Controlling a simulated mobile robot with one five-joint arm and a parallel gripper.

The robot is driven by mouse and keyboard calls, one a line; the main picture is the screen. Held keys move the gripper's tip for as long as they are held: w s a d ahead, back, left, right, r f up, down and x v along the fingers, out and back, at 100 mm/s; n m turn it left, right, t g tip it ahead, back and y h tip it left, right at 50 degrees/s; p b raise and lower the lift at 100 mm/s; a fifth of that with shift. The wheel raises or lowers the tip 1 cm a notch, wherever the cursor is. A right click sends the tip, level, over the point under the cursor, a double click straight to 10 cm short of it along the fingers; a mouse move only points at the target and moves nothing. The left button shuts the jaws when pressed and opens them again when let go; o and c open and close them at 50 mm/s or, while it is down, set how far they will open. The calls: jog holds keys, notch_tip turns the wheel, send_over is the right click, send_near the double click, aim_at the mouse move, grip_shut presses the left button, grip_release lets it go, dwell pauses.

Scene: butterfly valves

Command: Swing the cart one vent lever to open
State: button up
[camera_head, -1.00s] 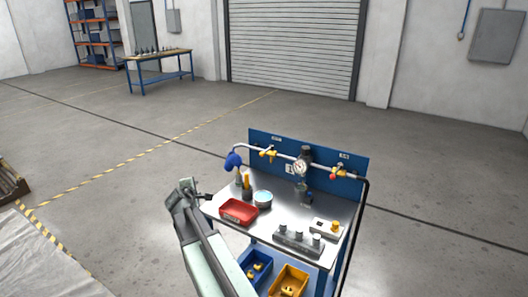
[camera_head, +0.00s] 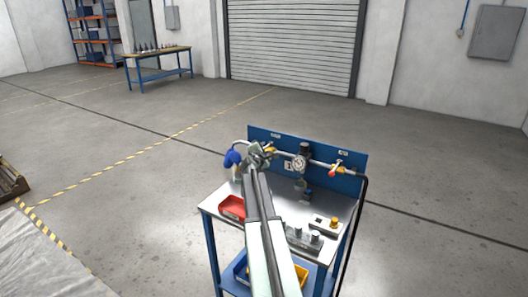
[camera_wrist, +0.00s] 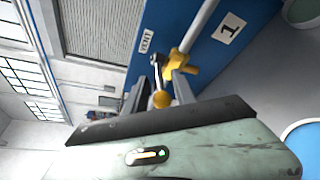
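The cart (camera_head: 214,204) stands in front of me with a blue back panel (camera_head: 352,182). In the wrist view the panel (camera_wrist: 205,62) carries a plate with a 1 (camera_wrist: 229,27) and a small VENT plate (camera_wrist: 146,39). The yellow vent valve (camera_wrist: 181,66) sits on the grey pipe, and its lever has a round yellow end (camera_wrist: 161,100) nearer the camera. My gripper (camera_wrist: 169,78) is at this valve with its fingers apart, one on each side of the lever. I cannot tell whether either finger touches it. In the head view my gripper (camera_head: 258,155) covers most of the valve.
A gauge (camera_head: 299,163) and regulator are on the pipe to the right, with a red-tipped yellow valve (camera_head: 337,167) beyond. A red tray (camera_head: 231,207) and a grey block (camera_head: 303,238) are on the cart top.

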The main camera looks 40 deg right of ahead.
jog(key=shift+x, duration=0.8)
grip_shut()
jog(key=shift+s+a, duration=0.1)
jog(key=shift+s, duration=0.05)
dwell(0.6)
